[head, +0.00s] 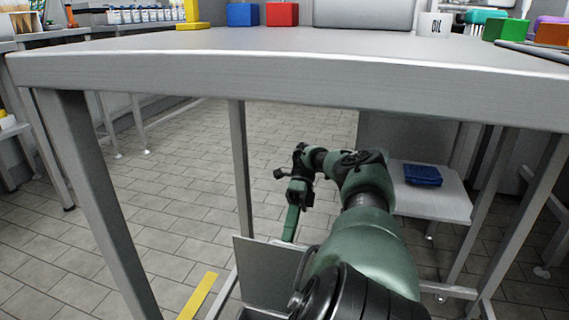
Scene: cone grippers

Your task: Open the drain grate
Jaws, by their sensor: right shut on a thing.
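My right arm reaches down under the table, and its dark gripper (298,190) is above the floor. The gripper is shut on a narrow green bar (291,223) that hangs down from it. The bar's lower end is beside the top edge of a flat grey panel (265,275), which stands tilted up from the floor area. I cannot tell whether the bar is fixed to this panel, or whether the panel is the drain grate. My arm hides the panel's right side. My left gripper is not in view.
A grey table (290,75) spans above my arm, its legs on both sides. A yellow strip (198,296) lies on the tiled floor. A low shelf with a blue box (422,175) stands right of my arm. Tiled floor left of the arm is open.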

